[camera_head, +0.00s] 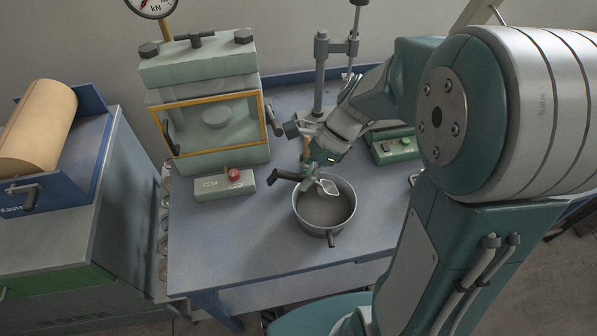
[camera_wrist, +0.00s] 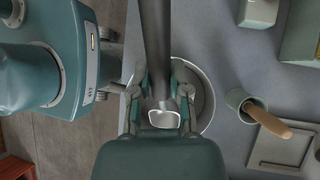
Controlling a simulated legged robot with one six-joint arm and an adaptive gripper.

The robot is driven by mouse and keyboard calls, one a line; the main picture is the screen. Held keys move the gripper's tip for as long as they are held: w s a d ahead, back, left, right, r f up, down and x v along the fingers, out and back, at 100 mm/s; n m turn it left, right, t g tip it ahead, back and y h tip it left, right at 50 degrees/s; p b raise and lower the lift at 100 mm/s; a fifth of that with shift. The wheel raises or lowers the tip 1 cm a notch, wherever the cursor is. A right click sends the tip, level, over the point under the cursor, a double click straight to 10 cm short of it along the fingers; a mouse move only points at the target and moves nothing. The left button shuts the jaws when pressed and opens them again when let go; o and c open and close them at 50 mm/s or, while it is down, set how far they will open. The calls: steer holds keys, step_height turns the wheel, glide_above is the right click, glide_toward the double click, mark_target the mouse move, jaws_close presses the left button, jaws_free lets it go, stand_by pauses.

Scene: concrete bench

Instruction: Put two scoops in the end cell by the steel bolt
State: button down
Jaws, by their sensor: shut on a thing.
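My gripper (camera_head: 316,172) is shut on a scoop (camera_head: 327,187) with a dark handle and a pale metal bowl. In the wrist view the scoop's bowl (camera_wrist: 165,118) shows between the fingers; I cannot tell whether it holds anything. The bowl is over the round metal pot (camera_head: 350,212), which has grey material inside; I cannot tell whether they touch. In the wrist view the pot (camera_wrist: 207,112) is partly hidden behind the gripper. No cell or steel bolt can be made out clearly.
A green press (camera_head: 205,75) stands at the back left, with a red-button box (camera_head: 225,184) before it. A cup with a wooden-handled tool (camera_wrist: 270,122) and a flat grey square tray (camera_wrist: 262,162) lie right of the pot in the wrist view. The front-left bench is clear.

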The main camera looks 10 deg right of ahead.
steer(key=shift+d+f+y, duration=0.25)
steer(key=shift+f+y, duration=0.2)
steer(key=shift+y, duration=0.15)
step_height(320, 180, down, 7)
steer(key=shift+y, duration=0.3)
steer(key=shift+r, duration=0.15)
steer(key=a+r+h, duration=0.3)
steer(key=r+h, duration=0.4)
steer(key=shift+a+t, duration=0.25)
steer(key=shift+t, duration=0.05)
stand_by(0.5)
stand_by(0.9)
